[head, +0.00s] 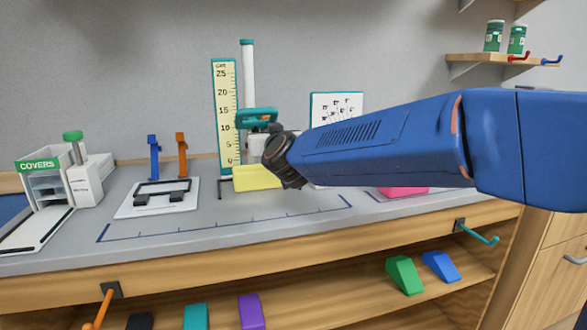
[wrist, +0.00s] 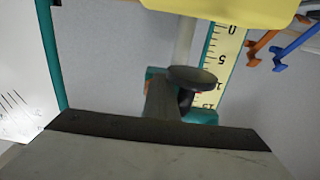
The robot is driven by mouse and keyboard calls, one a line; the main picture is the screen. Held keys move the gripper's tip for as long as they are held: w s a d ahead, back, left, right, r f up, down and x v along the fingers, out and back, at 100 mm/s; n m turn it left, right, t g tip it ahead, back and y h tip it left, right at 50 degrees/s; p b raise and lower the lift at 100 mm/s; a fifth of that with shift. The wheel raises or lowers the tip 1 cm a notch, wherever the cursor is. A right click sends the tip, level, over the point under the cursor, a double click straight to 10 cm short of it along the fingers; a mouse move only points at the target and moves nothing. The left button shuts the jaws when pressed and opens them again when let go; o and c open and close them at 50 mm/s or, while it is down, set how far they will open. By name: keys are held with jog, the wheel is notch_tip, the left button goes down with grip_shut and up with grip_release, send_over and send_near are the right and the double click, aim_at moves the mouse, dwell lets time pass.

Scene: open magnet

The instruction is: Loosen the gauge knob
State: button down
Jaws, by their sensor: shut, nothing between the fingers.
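The gauge is a tall post with a yellow centimetre scale (head: 226,115) and a teal carriage (head: 256,118) near the 10 mark. The wrist view shows it upside down, with the scale (wrist: 222,65) and the teal carriage (wrist: 207,116). A dark round knob (wrist: 193,77) stands in front of the carriage there. My gripper (wrist: 162,98) is shut and empty, its dark fingers just beside the knob and partly overlapping it in the picture. I cannot tell whether they touch. In the head view my wrist hides the fingers, and the knob cannot be made out clearly.
A yellow block (head: 257,178) sits at the gauge's foot. Blue (head: 154,157) and orange (head: 181,155) stands, a white plate with dark parts (head: 127,208) and a covers dispenser (head: 38,166) are to the left. A white chart (head: 335,104) stands behind my arm. The front counter is clear.

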jog(key=shift+d+r, duration=0.2)
jog(key=shift+r, duration=0.2)
dwell(0.6)
jog(key=shift+w+d, duration=0.1)
jog(key=shift+d, duration=0.15)
jog(key=shift+f, duration=0.5)
jog(key=v, duration=0.6)
jog(key=shift+a, duration=0.1)
dwell(0.4)
